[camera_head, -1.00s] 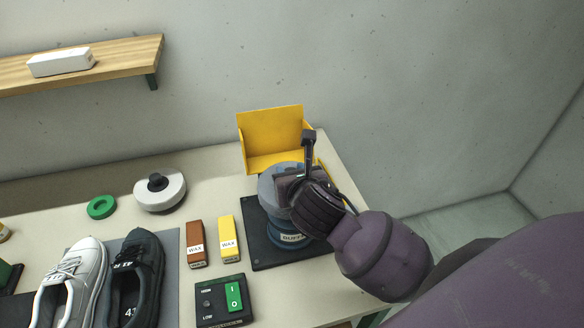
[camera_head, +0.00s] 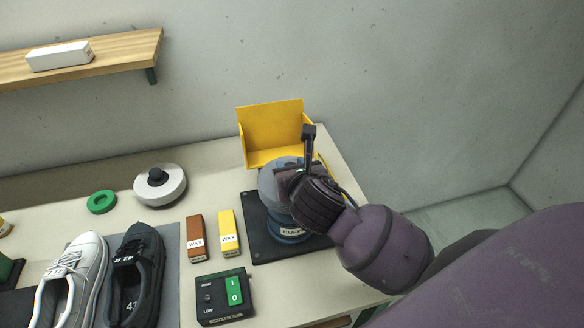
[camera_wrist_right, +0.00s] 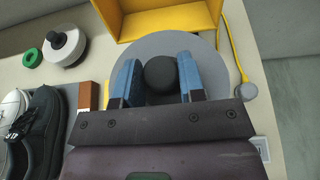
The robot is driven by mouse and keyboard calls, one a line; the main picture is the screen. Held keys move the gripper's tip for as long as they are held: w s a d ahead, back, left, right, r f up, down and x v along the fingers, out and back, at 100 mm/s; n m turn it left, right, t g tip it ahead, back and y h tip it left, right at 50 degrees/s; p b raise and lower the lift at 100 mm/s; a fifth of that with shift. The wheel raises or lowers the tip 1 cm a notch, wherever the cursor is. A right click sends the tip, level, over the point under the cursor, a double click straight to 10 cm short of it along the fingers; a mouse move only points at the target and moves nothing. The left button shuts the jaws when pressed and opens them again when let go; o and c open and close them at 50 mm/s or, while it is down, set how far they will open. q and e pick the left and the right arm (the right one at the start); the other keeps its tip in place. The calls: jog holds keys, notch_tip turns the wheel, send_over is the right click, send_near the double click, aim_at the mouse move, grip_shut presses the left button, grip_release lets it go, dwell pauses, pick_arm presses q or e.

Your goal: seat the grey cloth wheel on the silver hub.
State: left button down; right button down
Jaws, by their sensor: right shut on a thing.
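The grey cloth wheel (camera_head: 267,187) is a flat grey disc over the blue buffing machine (camera_head: 288,235) on its black base plate. It also shows in the right wrist view (camera_wrist_right: 205,52), with a black knob (camera_wrist_right: 161,74) at its middle. My right gripper (camera_head: 294,182) is above the wheel, its blue fingers (camera_wrist_right: 160,82) shut on the knob. The silver hub is hidden under the wheel and gripper, so I cannot tell whether the wheel touches it. My left gripper is not in view.
A yellow guard (camera_head: 273,155) stands just behind the machine. A white wheel with a black knob (camera_head: 172,191), a green ring (camera_head: 102,202), two wax bars (camera_head: 229,233), a switch box (camera_head: 212,309) and a pair of shoes (camera_head: 136,270) lie to the left. A yellow cable (camera_wrist_right: 233,45) runs right of the wheel.

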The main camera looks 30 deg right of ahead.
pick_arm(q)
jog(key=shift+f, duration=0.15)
pick_arm(e)
jog(key=shift+f, duration=0.6)
dwell(0.6)
jog(key=c, duration=1)
grip_release()
